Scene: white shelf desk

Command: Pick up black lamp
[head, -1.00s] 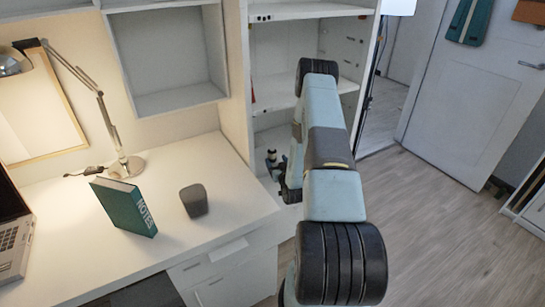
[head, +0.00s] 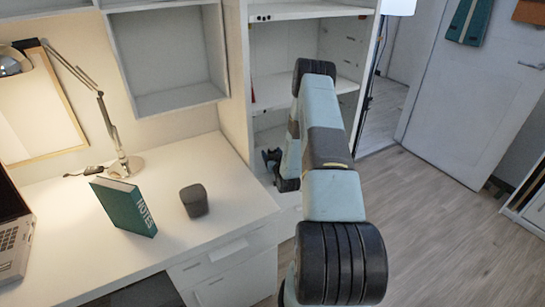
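A jointed desk lamp (head: 112,128) stands at the back of the white desk. It looks silver-grey rather than black, and its head (head: 14,62) is cut by the left edge. A floor lamp with a thin dark pole (head: 374,75) and a bright white shade (head: 400,6) stands behind the shelf unit, to the right. My gripper (head: 270,160) is small and dark in the head view, to the right of the desk edge and in front of the shelf unit. It is apart from both lamps. My arm partly hides it, and its finger opening is unclear.
A green notebook (head: 124,207) stands on the desk (head: 190,245) beside a dark grey speaker-like block (head: 194,200). A laptop (head: 12,235) is at the left edge. The shelf unit (head: 285,65) rises behind my arm. Open wooden floor (head: 440,230) lies to the right.

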